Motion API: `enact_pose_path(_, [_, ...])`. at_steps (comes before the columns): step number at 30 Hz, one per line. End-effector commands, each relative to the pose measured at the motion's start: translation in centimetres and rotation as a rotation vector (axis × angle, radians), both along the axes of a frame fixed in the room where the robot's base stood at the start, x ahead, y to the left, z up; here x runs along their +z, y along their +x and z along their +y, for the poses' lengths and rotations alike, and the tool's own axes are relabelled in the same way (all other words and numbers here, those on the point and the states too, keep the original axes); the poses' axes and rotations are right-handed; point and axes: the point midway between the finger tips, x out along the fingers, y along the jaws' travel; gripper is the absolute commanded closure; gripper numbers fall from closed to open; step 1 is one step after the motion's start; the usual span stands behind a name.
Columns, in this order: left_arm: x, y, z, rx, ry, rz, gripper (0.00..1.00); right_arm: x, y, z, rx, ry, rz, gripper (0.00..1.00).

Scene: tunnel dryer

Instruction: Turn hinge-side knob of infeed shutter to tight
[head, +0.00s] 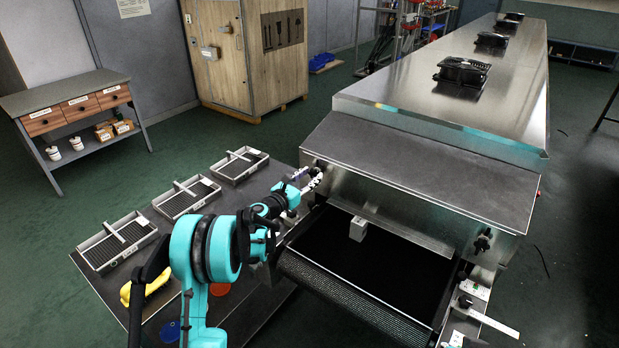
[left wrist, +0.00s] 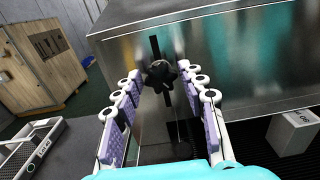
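The tunnel dryer's steel infeed end (head: 400,205) stands over a black belt. In the left wrist view, a black lobed knob (left wrist: 160,75) sits on the steel face, with a dark vertical slot above and below it. My left gripper (left wrist: 159,84) is open, its two purple-padded fingers on either side of the knob; I cannot tell whether they touch it. In the head view, my left gripper (head: 312,181) is at the left end of the infeed front and mostly hides that knob. Another black knob (head: 483,241) shows at the right end. My right gripper is not in view.
A pale grey block (head: 358,228) stands on the infeed belt (head: 385,268). Several grey trays (head: 187,197) lie on the dark table to the left, with a yellow item (head: 147,288) nearby. A wooden crate (head: 222,62) stands behind.

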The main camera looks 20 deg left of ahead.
Motion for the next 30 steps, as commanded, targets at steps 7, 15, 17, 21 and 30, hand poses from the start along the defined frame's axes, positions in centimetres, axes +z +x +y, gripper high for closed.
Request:
enact_pose_path(7, [0.0, -0.01, -0.01, 0.0, 0.001, 0.0, 0.93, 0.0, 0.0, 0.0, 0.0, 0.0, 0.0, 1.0])
enact_pose_path(15, [-0.02, -0.02, -0.03, 0.0, 0.051, -0.018, 0.93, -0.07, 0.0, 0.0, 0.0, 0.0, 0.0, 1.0])
enact_pose_path(17, [-0.03, -0.03, -0.04, 0.0, 0.078, -0.028, 0.93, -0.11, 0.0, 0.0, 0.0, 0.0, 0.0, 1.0])
enact_pose_path(21, [-0.05, -0.04, -0.08, 0.0, 0.165, -0.06, 0.93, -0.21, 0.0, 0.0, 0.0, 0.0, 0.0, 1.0])
enact_pose_path(30, [-0.09, -0.09, -0.19, 0.0, 0.423, -0.154, 0.93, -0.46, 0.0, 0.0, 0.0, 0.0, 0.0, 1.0])
